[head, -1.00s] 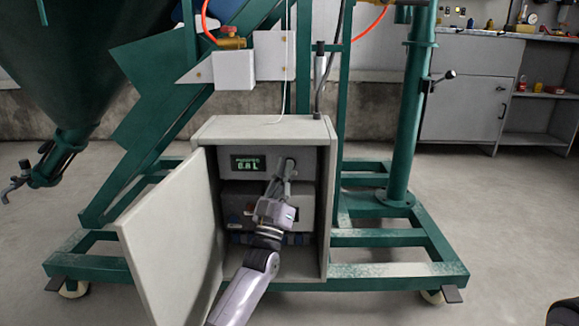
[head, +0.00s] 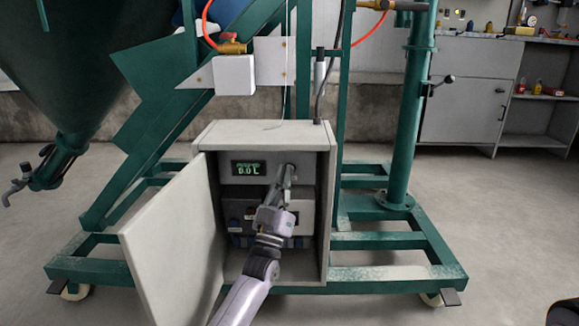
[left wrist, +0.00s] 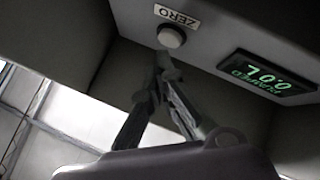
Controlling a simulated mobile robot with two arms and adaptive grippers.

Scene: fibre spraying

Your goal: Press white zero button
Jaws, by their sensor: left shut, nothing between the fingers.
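The white zero button (left wrist: 171,37) shows in the left wrist view as a round knob under a label (left wrist: 177,17) reading ZERO. The left gripper (left wrist: 163,62) is shut and empty, its fingertips just below the button in that view; I cannot tell whether they touch it. In the head view the left gripper (head: 289,168) reaches into the open grey control box, its tips at the upper panel's right side, largely hiding the button. The green display (head: 249,169) reads about 0.0 L, and it also shows in the left wrist view (left wrist: 268,75).
The box door (head: 175,245) stands open to the left of my left arm. The box walls (head: 327,215) enclose the gripper closely. A green steel frame (head: 400,240) surrounds the box. A grey workbench (head: 470,95) stands at the back right.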

